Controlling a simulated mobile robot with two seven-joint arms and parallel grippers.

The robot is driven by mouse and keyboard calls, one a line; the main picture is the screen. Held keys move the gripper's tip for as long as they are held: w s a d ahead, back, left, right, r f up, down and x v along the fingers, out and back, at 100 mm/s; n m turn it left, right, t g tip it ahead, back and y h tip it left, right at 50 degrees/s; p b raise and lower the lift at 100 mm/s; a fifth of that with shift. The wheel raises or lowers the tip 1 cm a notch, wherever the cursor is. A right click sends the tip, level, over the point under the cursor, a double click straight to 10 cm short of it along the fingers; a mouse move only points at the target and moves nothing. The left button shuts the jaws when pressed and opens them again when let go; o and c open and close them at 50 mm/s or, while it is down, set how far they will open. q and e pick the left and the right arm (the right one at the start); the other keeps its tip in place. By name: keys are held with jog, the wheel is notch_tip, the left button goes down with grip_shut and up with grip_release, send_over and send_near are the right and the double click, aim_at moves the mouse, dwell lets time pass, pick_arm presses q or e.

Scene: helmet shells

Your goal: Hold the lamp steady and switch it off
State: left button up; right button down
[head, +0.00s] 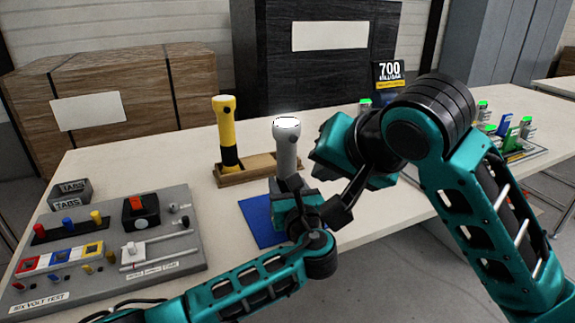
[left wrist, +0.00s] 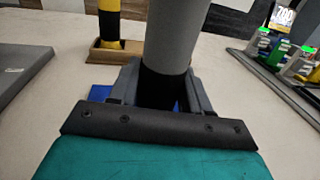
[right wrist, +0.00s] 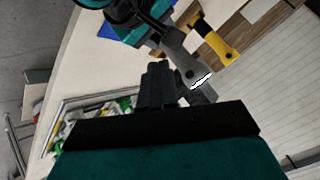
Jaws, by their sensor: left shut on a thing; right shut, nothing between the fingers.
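The grey lamp (head: 286,150) stands upright above a blue mat (head: 258,214), and its top glows white. My left gripper (head: 293,190) is shut around its dark lower part; the left wrist view shows the grey body (left wrist: 172,40) rising from between the fingers (left wrist: 163,90). In the right wrist view the lamp (right wrist: 178,58) has a small dark spot on its side near the lit end. My right gripper (right wrist: 165,85) is shut and empty, its fingertips close beside the lamp. I cannot tell whether they touch it.
A yellow and black torch (head: 224,130) stands in a wooden holder (head: 232,178) behind the lamp. A grey panel (head: 180,262) with switches and sliders lies at the left. A tray of small coloured items (head: 520,152) is at the right.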

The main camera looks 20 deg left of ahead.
aim_at(294, 139)
jog(key=w+a+h, duration=0.1)
jog(key=w+a, duration=0.4)
jog(key=w, duration=0.1)
jog(key=shift+m, duration=0.4)
jog(key=shift+w+a+r, duration=0.1)
jog(key=shift+w, duration=0.05)
dwell(2.0)
jog(key=shift+w+a, duration=0.25)
dwell(0.3)
jog(key=shift+s+d, duration=0.3)
jog(key=shift+d, duration=0.05)
